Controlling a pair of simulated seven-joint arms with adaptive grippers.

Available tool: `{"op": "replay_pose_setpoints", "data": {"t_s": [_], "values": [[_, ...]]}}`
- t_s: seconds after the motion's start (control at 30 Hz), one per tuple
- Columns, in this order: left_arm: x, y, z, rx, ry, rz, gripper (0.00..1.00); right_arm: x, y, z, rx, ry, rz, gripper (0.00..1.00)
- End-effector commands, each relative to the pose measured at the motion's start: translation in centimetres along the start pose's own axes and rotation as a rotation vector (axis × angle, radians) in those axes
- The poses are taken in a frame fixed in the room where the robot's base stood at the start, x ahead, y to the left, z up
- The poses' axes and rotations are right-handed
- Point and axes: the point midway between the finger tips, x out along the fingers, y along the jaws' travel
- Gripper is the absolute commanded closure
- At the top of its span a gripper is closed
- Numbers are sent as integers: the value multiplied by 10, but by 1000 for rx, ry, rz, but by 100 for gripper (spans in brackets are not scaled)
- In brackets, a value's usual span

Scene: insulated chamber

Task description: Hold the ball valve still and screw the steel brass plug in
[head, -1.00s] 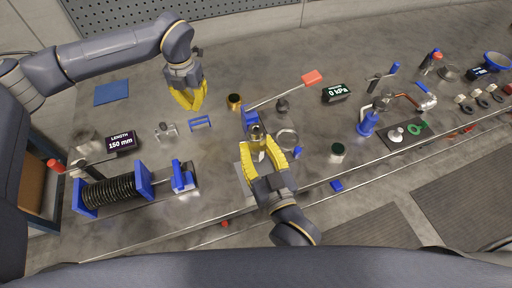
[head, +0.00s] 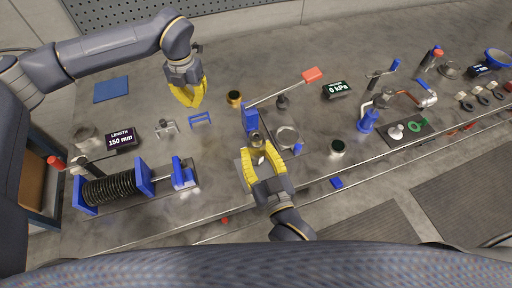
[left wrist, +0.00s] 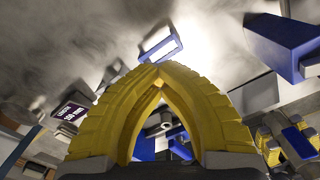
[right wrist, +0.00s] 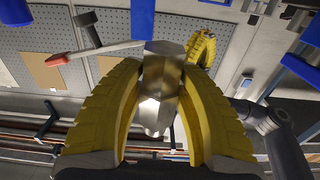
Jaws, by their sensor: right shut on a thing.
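A steel-coloured part (head: 257,139) sits between the yellow fingers of my right gripper (head: 262,152), beside a blue upright holder (head: 250,118). In the right wrist view this shiny part (right wrist: 160,88) has a faceted body and a narrower lower end. I cannot tell whether it is the ball valve, the plug or both. A long lever with a red tip (head: 311,74) runs from near the holder to the upper right. My right gripper is shut on the steel part. My left gripper (head: 189,104) hangs apart, over the table; its fingertips (left wrist: 155,72) meet with nothing between.
A brass cup-like piece (head: 235,98) stands behind the holder. A plate with a ring (head: 288,138) lies to its right. A blue bracket (head: 200,119), a length display (head: 121,138) and a spring fixture (head: 115,188) are left. A pressure display (head: 337,90) stands right.

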Motion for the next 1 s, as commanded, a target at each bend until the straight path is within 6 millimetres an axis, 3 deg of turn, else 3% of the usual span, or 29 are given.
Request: {"op": "replay_pose_setpoints", "data": {"t_s": [1.0], "values": [[0,0,0,0,0,0,100,-1,0,48,0,0,0,100]]}}
